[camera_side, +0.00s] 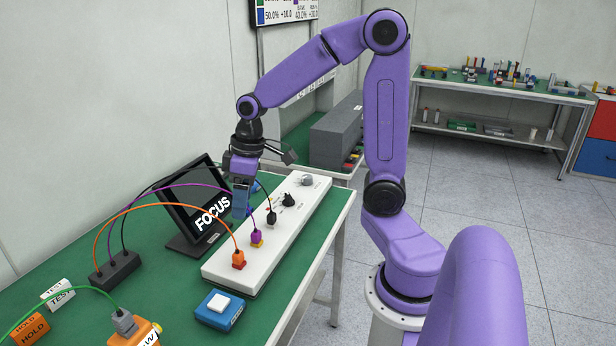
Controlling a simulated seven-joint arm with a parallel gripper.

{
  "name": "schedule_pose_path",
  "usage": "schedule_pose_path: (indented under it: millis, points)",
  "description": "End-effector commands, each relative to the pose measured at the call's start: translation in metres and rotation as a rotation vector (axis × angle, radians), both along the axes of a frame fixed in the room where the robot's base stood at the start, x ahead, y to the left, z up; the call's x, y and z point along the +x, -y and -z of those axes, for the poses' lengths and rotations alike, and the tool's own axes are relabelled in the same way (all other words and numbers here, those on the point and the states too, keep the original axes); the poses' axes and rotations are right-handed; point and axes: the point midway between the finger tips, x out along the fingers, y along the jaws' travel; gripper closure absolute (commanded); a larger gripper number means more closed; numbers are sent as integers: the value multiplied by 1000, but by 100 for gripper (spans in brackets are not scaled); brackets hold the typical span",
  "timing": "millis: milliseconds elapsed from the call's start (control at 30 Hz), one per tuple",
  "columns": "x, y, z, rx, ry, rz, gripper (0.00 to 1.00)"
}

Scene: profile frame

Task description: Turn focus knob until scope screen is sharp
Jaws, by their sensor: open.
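The scope screen (178,199) is a dark tilted monitor on the green bench, showing the white word FOCUS, which reads clearly at this size; my gripper covers part of its right side. A long white panel (225,273) lies to its right. On the panel are a grey round knob (307,180) at the far end and a black knob (288,199) nearer. I cannot read which is the focus knob. My gripper (240,216) points down, open, between the screen and the panel, apart from both knobs.
Orange (238,260), purple (256,238) and black (271,217) plugs with arching cables sit in the panel, close to my gripper. The cables run to a black block (115,270). A blue box with a white button (219,309) stands in front.

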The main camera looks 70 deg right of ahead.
Motion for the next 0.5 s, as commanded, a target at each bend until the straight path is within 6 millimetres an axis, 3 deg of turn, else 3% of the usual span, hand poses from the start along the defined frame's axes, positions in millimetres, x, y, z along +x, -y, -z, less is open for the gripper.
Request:
schedule_pose_path:
  millis: [100,233,400,500]
  points:
    - [28,43,2,11,25,128,32]
    - [51,96,4,15,55,258,32]
    - [65,174,9,12,98,430,32]
    - [64,223,12,4,122,531,32]
